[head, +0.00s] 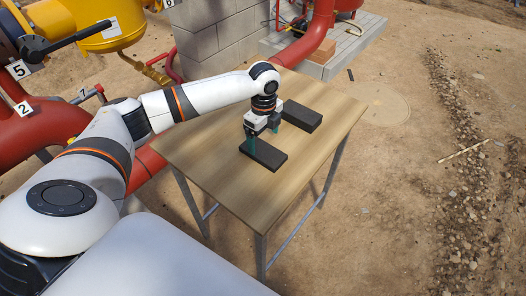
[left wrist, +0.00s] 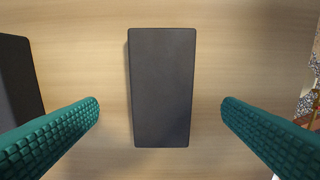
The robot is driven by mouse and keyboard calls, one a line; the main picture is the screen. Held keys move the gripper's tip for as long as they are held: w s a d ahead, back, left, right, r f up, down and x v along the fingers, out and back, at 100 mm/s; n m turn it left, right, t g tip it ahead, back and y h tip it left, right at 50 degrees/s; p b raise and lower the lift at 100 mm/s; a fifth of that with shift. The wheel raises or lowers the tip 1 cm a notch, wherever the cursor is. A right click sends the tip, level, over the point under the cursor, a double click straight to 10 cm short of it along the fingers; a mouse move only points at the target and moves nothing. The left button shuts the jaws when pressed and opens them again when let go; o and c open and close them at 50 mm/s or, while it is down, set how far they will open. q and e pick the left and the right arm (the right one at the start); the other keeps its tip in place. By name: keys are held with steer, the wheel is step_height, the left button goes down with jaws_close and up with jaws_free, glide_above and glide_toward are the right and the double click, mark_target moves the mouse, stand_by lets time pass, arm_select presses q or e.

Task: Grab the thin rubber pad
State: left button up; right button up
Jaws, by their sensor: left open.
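Two dark rectangular pads lie flat on the wooden table. The front pad (head: 267,156) looks like the thinner one. My left gripper (head: 264,141) is above it, pointing down, open and empty. In the left wrist view a dark pad (left wrist: 162,85) lies centred between the two green ridged fingers, with bare wood on both sides of it. Whether the fingertips touch the tabletop I cannot tell. The other pad (head: 302,115), which looks thicker, lies behind and to the right in the head view. A dark block (left wrist: 18,80) is cut off at the left edge of the left wrist view.
The table (head: 200,150) is otherwise bare, with free room at its left and front. Red pipes (head: 308,45) and a grey block wall (head: 215,40) stand behind it. Sandy ground with a strip of gravel (head: 460,180) lies to the right.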

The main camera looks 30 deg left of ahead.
mark_target(263, 150)
arm_select(q)
step_height(263, 150, down, 5)
steer(key=shift+s+f+p, duration=0.1)
steer(key=shift+f+p, duration=0.05)
steer(key=shift+p, duration=0.2)
steer(key=c, duration=1.2)
